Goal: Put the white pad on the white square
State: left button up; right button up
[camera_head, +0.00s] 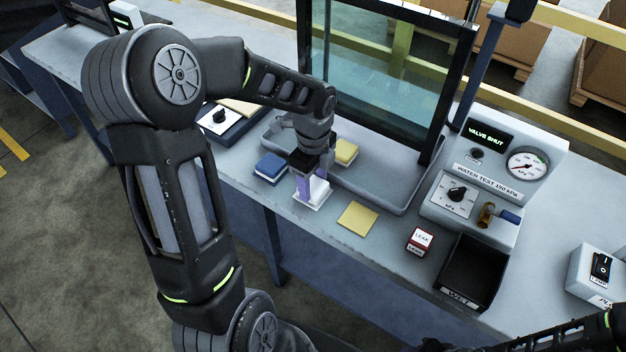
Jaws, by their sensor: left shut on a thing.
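The white pad (319,188) is a small pale block between the purple fingers of my left gripper (310,188). My left gripper points down from above and is shut on the pad. The white square (308,205) is a flat pale patch near the front edge of the bench. The pad is over the square, and the gripper's near finger covers part of both. I cannot tell whether the pad touches the square. My right gripper is out of view; only part of my right arm shows at the bottom right.
A blue pad (270,166) lies close left, and a yellow pad (345,152) sits behind by the grey tray (385,188). A bare yellow square (357,218) lies to the right. A red LEAK block (420,241), black WET bin (470,272) and gauge box (490,175) stand further right.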

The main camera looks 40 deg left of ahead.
aim_at(313, 185)
pick_arm(q)
jog(key=shift+f, duration=0.15)
jog(key=o, duration=1.4)
notch_tip(313, 185, up, 12)
dwell(0.3)
